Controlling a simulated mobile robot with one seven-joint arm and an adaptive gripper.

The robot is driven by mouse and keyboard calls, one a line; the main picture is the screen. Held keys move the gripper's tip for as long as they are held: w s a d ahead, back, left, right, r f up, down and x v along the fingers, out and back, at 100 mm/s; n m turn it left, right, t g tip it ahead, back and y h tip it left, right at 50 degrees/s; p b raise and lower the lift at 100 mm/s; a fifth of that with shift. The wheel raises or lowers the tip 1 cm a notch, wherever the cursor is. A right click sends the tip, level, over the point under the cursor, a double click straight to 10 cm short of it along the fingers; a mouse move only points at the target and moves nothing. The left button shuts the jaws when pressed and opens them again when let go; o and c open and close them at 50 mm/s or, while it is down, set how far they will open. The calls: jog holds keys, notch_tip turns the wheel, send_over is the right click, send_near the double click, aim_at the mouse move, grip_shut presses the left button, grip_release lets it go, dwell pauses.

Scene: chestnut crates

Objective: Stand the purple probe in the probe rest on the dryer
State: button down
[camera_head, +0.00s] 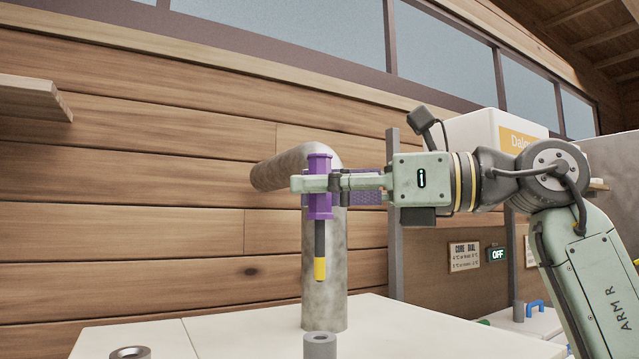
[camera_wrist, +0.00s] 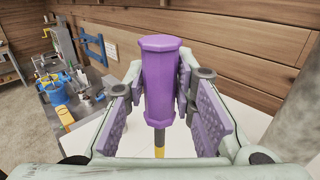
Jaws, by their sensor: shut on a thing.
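The purple probe (camera_head: 319,205) hangs upright in my gripper (camera_head: 318,183), its dark shaft and yellow tip pointing down. My gripper is shut on the purple handle. The wrist view shows the handle (camera_wrist: 161,80) between the purple finger pads, with part of the yellow tip below. A grey hollow cylinder (camera_head: 320,346), which looks like the probe rest, stands on the white dryer top (camera_head: 240,325). It is almost directly below the probe in the head view, with a clear gap under the tip. I cannot tell the alignment in depth.
A thick grey pipe (camera_head: 325,270) rises from the dryer top just behind the probe and bends left. A metal ring (camera_head: 130,352) sits at the front left. A wooden shelf (camera_head: 35,97) is at far left. A blue container (camera_wrist: 53,88) and clutter stand beyond in the wrist view.

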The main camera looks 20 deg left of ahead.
aim_at(321, 229)
jog(key=shift+f+b, duration=1.5)
jog(key=shift+f, duration=1)
jog(key=shift+p, duration=0.6)
notch_tip(321, 229, down, 8)
jog(key=b, duration=0.5)
jog(key=shift+b, duration=0.4)
dwell(2.0)
jog(key=c, duration=1.3)
grip_release()
jog(key=d, duration=0.4)
jog(key=w+d, duration=0.1)
jog(key=d, duration=0.7)
jog(key=shift+w, duration=0.25)
